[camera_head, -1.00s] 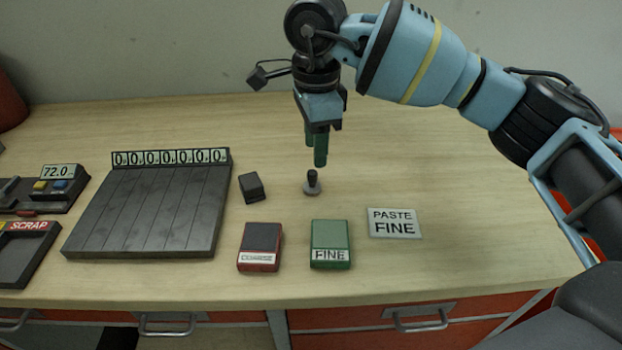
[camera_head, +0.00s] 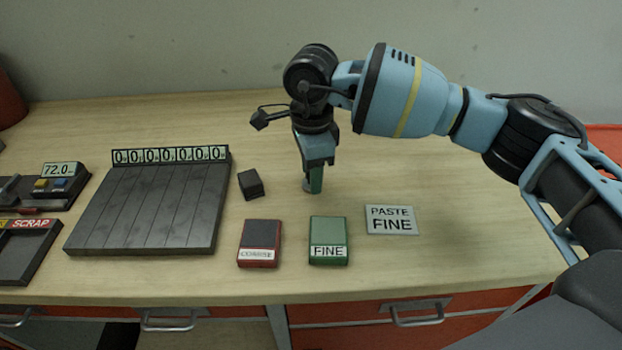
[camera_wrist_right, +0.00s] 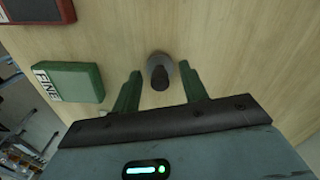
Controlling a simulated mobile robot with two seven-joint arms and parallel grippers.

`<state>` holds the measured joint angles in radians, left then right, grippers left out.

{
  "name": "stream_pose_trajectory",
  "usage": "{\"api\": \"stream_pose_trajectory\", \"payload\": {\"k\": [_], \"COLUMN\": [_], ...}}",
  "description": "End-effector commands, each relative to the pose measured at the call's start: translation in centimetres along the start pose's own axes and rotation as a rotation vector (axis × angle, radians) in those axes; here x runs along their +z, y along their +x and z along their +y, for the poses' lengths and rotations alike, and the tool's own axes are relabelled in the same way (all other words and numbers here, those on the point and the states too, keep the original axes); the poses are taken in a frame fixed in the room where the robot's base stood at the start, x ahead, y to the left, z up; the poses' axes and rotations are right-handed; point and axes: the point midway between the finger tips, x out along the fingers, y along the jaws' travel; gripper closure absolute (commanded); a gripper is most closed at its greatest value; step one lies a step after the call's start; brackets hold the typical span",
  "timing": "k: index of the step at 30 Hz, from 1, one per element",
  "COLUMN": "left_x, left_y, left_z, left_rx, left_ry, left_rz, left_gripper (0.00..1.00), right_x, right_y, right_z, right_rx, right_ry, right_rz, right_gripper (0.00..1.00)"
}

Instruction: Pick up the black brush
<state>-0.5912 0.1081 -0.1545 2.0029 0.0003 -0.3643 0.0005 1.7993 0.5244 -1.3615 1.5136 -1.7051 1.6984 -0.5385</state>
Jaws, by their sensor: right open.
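The black brush appears to be the small upright piece with a dark knob-like handle on a round grey base; its base (camera_head: 308,189) shows just under my right gripper in the head view, the rest mostly hidden. In the right wrist view the brush (camera_wrist_right: 159,73) stands between the two green fingers, with a gap on each side. My right gripper (camera_head: 314,180) points down, open, its fingers low around the handle and apart from it. My left gripper is not in view.
A dark block (camera_head: 250,184) lies just left of the gripper. A red box (camera_head: 260,242), a green FINE box (camera_head: 328,240) and a PASTE FINE plate (camera_head: 391,220) lie in front. A grooved dark board (camera_head: 150,210) is at left. The table's back right is clear.

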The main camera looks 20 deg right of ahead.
Motion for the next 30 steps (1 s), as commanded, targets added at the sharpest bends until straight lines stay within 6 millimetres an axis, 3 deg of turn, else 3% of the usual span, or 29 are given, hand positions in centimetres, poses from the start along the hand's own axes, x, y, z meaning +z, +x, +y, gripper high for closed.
{"api": "stream_pose_trajectory", "payload": {"k": [2,11,23,30], "left_x": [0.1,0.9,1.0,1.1], "left_y": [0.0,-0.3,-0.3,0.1], "left_z": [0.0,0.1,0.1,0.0], "left_rx": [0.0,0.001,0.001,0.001], "left_ry": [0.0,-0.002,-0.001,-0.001], "left_rz": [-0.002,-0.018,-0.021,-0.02], "left_gripper": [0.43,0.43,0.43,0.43], "right_x": [0.0,0.0,0.0,0.1], "right_y": [0.0,0.0,-0.5,-3.0], "right_z": [0.0,0.0,0.0,-0.1], "right_rx": [0.0,0.0,0.0,-0.001], "right_ry": [0.0,0.0,0.0,0.0], "right_rz": [0.0,0.0,0.0,-0.002], "right_gripper": [0.61,1.0,1.0,1.0]}}
